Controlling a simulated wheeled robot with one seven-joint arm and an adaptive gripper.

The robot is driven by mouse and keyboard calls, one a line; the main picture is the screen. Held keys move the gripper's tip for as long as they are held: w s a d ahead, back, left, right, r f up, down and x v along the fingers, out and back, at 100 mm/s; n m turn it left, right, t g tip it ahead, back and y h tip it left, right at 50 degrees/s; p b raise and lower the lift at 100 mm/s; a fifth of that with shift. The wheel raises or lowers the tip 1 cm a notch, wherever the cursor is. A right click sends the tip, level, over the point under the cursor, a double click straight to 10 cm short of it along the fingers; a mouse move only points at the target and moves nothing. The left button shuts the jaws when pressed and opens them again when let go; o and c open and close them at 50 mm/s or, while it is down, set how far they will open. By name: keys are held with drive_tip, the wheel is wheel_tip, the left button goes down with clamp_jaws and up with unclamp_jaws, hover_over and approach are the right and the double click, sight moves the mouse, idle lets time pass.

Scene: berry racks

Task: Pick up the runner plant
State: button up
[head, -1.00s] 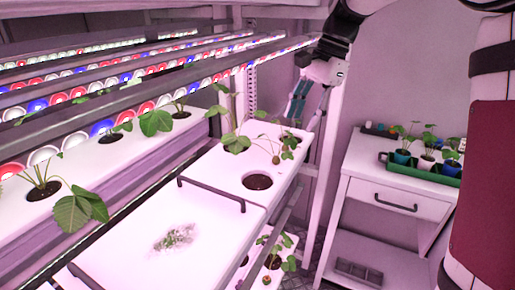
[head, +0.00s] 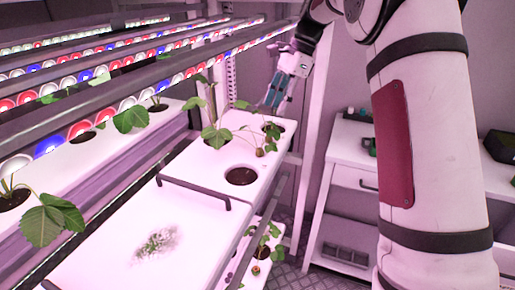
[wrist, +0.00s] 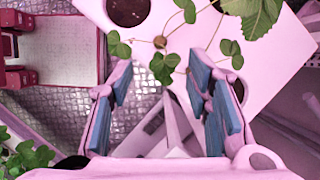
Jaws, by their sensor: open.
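The runner plant (head: 268,140) appears to be the small cluster of leaves on thin stems at the far end of the white rack tray. Its leaves also show in the wrist view (wrist: 163,67), near a small brown ball on a stem. A larger-leaved plant (head: 215,136) grows beside it, with stems running across. My gripper (head: 275,97) points down just above this far end. In the wrist view its blue-padded fingers are apart, with the small leaves seen between and beyond their tips. Nothing is held. Whether the leaves lie within finger depth I cannot tell.
A soil-filled hole (head: 241,176) and a dark handle (head: 195,190) are on the tray's nearer part. LED bars (head: 150,100) cross above the rack at left. More plants (head: 262,245) grow on a lower shelf. A white drawer table (head: 350,150) stands right, partly behind my arm.

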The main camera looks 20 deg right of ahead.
drive_tip(key=p, duration=0.1)
hover_over(259, 149)
drive_tip(key=d, duration=0.2)
drive_tip(key=f, duration=0.8)
drive_tip(key=shift+w+d, duration=0.1)
drive_tip(key=shift+w, duration=0.15)
drive_tip(key=x, duration=0.2)
drive_tip(key=p+x, duration=0.1)
drive_tip(key=x, duration=0.1)
drive_tip(key=shift+s+d+f, duration=0.1)
drive_tip(key=shift+s+d, duration=0.05)
drive_tip(key=shift+s, duration=0.05)
drive_tip(key=shift+a+f, duration=0.2)
drive_tip(key=shift+f, duration=0.4)
drive_tip(key=shift+w, duration=0.1)
drive_tip(key=c, duration=0.8)
